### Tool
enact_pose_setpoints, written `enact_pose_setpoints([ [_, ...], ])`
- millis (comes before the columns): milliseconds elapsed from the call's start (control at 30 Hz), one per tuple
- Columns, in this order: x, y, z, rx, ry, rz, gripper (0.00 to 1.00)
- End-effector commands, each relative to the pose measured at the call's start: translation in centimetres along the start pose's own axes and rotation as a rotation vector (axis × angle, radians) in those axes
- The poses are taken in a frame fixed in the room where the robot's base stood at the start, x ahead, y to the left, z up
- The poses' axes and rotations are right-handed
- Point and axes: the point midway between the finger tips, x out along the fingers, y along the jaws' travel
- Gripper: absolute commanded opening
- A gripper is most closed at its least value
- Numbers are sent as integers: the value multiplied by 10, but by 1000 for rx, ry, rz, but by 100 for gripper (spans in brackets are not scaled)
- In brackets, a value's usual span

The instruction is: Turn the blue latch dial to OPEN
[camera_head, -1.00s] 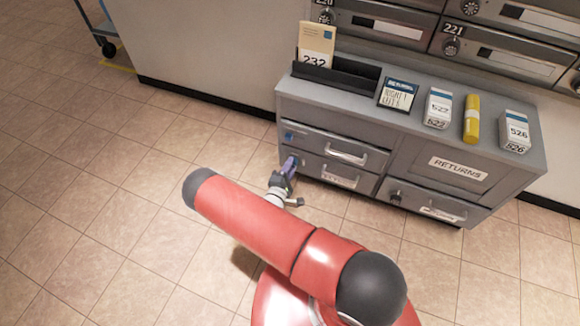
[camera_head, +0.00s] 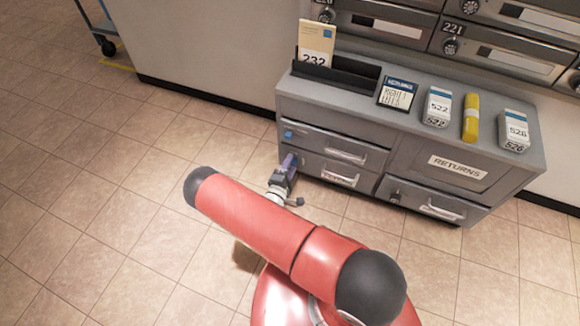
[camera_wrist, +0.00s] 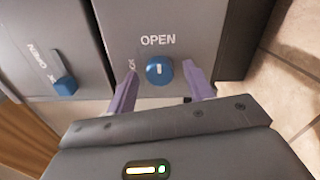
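In the wrist view, a round blue latch dial (camera_wrist: 159,71) sits on a grey drawer front, below the word OPEN. Its short white mark looks upright, toward OPEN. A second label to its left is partly covered by a finger. My gripper (camera_wrist: 159,68) has its two purple fingers on either side of this dial, with a gap visible at each side. In the head view, my gripper (camera_head: 291,160) is at the left end of the lower left drawer and hides the dial there. Another blue dial (camera_head: 289,134) is on the upper left drawer; it also shows in the wrist view (camera_wrist: 65,86).
The grey cabinet (camera_head: 290,98) has drawers with handles and a RETURNS panel (camera_head: 458,167). On top are a card holder (camera_head: 335,74), a sign (camera_head: 397,94), small boxes (camera_head: 437,106) and a yellow cylinder (camera_head: 471,117). The tiled floor at left is clear, apart from a cart (camera_head: 103,30).

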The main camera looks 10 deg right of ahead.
Motion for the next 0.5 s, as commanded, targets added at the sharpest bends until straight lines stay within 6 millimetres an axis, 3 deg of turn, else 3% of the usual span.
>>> enact_pose_setpoints([
  [267, -6, 0, 0, -1, 1, 0, 52],
  [500, -45, 0, -1, -2, 3, -1, 52],
])
